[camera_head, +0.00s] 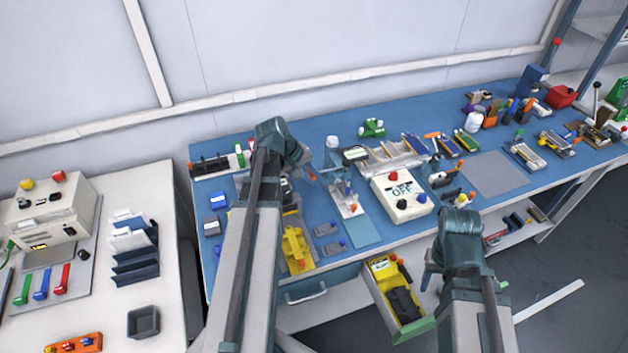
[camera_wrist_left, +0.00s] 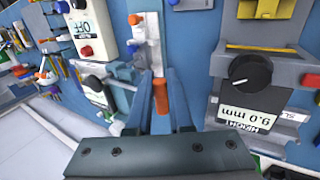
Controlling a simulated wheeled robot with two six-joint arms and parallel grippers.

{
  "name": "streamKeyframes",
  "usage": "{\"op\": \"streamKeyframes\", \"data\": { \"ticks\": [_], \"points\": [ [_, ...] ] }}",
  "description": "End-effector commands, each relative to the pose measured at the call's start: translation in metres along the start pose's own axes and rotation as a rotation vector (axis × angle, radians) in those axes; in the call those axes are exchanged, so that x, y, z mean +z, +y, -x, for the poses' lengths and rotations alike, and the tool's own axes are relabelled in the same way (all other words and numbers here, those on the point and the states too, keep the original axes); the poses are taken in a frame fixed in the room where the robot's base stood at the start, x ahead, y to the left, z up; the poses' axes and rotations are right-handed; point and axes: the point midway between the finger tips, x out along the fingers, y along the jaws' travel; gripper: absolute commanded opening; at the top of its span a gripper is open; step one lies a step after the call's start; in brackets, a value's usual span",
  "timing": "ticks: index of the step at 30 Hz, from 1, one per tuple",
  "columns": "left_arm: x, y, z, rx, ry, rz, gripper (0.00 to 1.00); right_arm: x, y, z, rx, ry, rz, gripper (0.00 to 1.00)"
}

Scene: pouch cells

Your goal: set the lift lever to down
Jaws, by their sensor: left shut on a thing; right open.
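My left gripper (camera_wrist_left: 160,98) is shut on an orange-brown upright grip (camera_wrist_left: 161,92), which appears to be the lift lever's handle. In the head view my left gripper (camera_head: 306,165) is over the back of the blue bench, mostly hidden by its wrist. The lever's grip stands close to a pale metal fixture (camera_wrist_left: 147,38) with small orange and blue parts. The lever's base and any up or down marking are hidden. My right gripper (camera_head: 431,274) is open and empty at the bench's front edge, partly hidden by its own wrist.
A device with a black knob and a 9.0 mm label (camera_wrist_left: 248,80) stands right of the left gripper. A white box marked OFF (camera_head: 402,196) is right of the fixture. A grey mat (camera_head: 499,175) is bare.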

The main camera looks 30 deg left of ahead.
Motion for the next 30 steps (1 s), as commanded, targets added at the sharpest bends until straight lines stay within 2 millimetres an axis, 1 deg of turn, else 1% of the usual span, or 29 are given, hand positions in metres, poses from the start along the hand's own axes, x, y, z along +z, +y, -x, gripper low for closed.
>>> {"op": "streamKeyframes", "data": {
  "ticks": [1, 3, 9, 15, 21, 30],
  "points": [
    [0.001, -0.008, -0.01, 0.039, 0.002, 0.003, 0.0, -0.001, -0.002, -0.017, 0.0, 0.0, 0.0, 0.5],
    [0.001, -0.011, -0.014, 0.096, 0.002, 0.003, 0.0, -0.002, -0.003, -0.028, 0.0, 0.0, 0.0, 0.5],
    [0.001, -0.014, -0.025, 0.245, 0.001, 0.001, 0.0, -0.004, -0.006, -0.059, 0.0, 0.0, 0.0, 0.5],
    [0.0, -0.015, -0.031, 0.36, 0.0, 0.001, 0.0, -0.005, -0.008, -0.083, 0.0, 0.0, 0.0, 0.5],
    [0.0, -0.014, -0.034, 0.43, 0.0, 0.001, 0.0, -0.006, -0.009, -0.097, 0.0, 0.0, 0.0, 0.5],
    [0.0, -0.013, -0.033, 0.462, -0.001, -0.001, 0.0, -0.006, -0.01, -0.101, 0.0, 0.0, 0.0, 0.5]
  ]
}}
